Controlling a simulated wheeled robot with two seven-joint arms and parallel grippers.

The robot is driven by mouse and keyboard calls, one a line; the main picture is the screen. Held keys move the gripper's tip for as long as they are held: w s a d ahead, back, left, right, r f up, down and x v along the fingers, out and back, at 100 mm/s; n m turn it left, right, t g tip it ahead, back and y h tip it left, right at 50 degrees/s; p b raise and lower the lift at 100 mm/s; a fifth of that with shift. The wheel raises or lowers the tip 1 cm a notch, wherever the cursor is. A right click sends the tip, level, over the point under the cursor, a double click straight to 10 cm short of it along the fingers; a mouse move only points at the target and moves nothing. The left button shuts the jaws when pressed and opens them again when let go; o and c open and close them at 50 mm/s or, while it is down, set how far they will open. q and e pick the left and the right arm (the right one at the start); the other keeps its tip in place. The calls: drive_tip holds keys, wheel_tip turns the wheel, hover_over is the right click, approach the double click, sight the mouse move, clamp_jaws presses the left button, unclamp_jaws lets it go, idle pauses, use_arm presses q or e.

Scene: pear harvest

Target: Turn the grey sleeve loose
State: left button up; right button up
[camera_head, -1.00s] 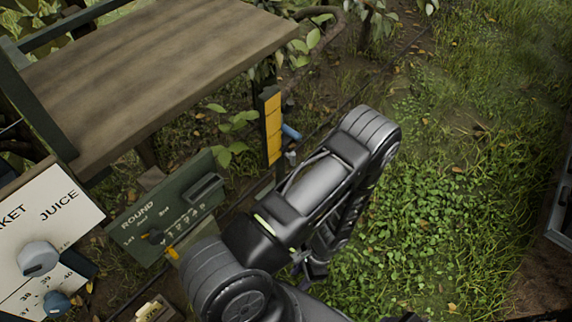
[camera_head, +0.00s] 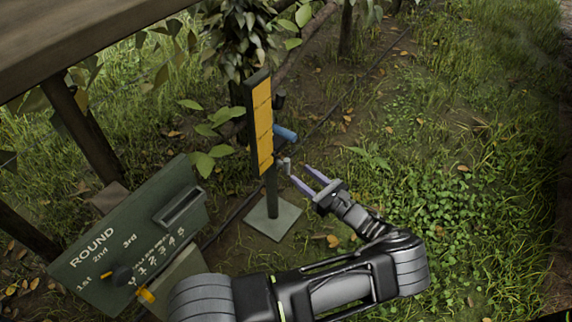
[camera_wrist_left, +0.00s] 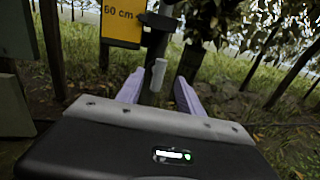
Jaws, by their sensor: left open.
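The grey sleeve (camera_head: 287,164) is a small upright light-grey cylinder on the right side of a dark post, low beside its yellow panel (camera_head: 263,125). In the left wrist view the sleeve (camera_wrist_left: 158,74) stands ahead, between the two lilac fingers as seen from there. My left gripper (camera_head: 299,174) is open and empty, its fingertips pointing at the post close to the sleeve. It also shows in the left wrist view (camera_wrist_left: 159,91). I cannot tell whether a finger touches the sleeve. My right gripper is not in view.
A blue cylinder (camera_head: 285,133) sticks out of the post above the sleeve. The post stands on a square base plate (camera_head: 273,220). A green ROUND board (camera_head: 130,245) stands at the left, below a wooden table top (camera_head: 75,40). Open grass lies to the right.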

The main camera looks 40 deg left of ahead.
sight(289, 166)
use_arm(q)
drive_tip(key=a, duration=0.2)
drive_tip(key=a+b, duration=0.1)
drive_tip(key=a, duration=0.1)
drive_tip(key=w+a, duration=0.1)
drive_tip(key=a, duration=0.1)
drive_tip(key=shift+a+f+b, duration=0.15)
drive_tip(key=shift+a+b, duration=0.05)
drive_tip(key=shift+b, duration=0.15)
drive_tip(key=shift+w+a, duration=0.15)
drive_tip(key=shift+a, duration=0.5)
drive_tip(key=shift+c, duration=0.5)
clamp_jaws()
